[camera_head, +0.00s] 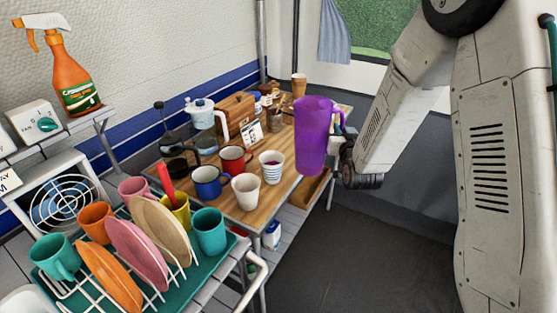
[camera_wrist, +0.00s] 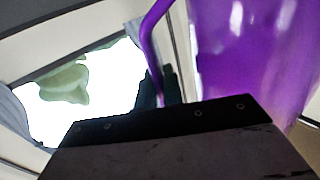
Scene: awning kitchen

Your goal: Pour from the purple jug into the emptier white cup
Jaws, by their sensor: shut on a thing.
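The purple jug (camera_head: 312,140) is upright in the air at the right edge of the wooden table. My gripper (camera_head: 347,138) is shut on its handle, on the jug's right side. In the wrist view, the jug (camera_wrist: 255,60) fills the upper right, with the handle between the dark fingers (camera_wrist: 162,88). A plain white cup (camera_head: 246,192) stands near the table's front edge; its inside looks pale. A white cup with blue stripes (camera_head: 271,167) stands behind it to the right, with dark reddish liquid inside. The jug is right of both cups, apart from them. Its contents are hidden.
A blue mug (camera_head: 207,183) and a red mug (camera_head: 232,160) stand left of the white cups. A small sign (camera_head: 250,134), a wooden box and jars are behind. A dish rack with plates and coloured mugs (camera_head: 209,231) is at front left.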

